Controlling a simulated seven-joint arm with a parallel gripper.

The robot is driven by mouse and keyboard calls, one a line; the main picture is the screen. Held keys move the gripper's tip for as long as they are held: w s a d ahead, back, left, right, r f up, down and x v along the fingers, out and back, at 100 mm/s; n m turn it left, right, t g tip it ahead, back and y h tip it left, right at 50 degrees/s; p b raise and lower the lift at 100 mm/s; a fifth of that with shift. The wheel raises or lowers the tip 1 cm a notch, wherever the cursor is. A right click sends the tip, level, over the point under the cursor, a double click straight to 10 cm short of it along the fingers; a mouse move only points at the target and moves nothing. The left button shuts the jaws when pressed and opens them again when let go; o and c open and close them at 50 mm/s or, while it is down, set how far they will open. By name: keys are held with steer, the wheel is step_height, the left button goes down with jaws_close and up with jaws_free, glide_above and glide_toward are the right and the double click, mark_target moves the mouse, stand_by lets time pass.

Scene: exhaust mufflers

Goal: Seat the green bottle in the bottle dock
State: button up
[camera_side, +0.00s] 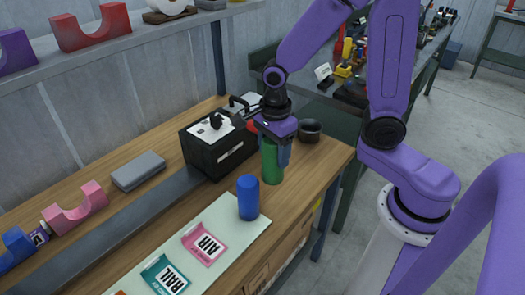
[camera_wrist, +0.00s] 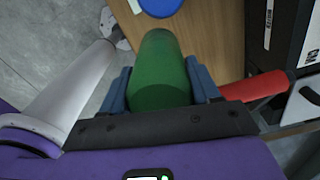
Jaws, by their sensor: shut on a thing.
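The green bottle (camera_side: 271,165) is upright near the right end of the wooden bench. My gripper (camera_side: 276,148) is shut on its upper part from above. In the wrist view the green bottle (camera_wrist: 160,68) sits between the two blue fingers of my gripper (camera_wrist: 160,88). I cannot tell whether its base touches the bench. A dark round open cup (camera_side: 309,129), which looks like the bottle dock, stands behind and to the right of the bottle, apart from it. The cup is not clear in the wrist view.
A blue bottle (camera_side: 248,197) stands in front of the green one, on a pale mat (camera_side: 223,222) with label cards. A black box (camera_side: 212,152) with a handle stands close on the left. The bench's right edge (camera_side: 335,172) is near.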

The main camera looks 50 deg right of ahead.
steer(key=shift+s+d+r, duration=0.5)
steer(key=shift+s+r, duration=0.65)
steer(key=shift+s, duration=1.25)
steer(key=w+d+r+n, duration=0.2)
steer(key=w+r+n, duration=0.1)
steer(key=w+n, duration=0.4)
steer(key=w+d+r+n, duration=0.3)
steer(key=w+r+n, duration=0.1)
steer(key=w+n, duration=0.4)
steer(key=shift+w+d+r+n, duration=0.15)
steer(key=shift+w+n, duration=0.15)
steer(key=shift+n, duration=0.6)
step_height(320, 180, up, 5)
steer(key=s+d+m, duration=0.2)
steer(key=d+m, duration=0.3)
steer(key=d, duration=2.3)
step_height(320, 180, down, 13)
steer(key=shift+a, duration=0.2)
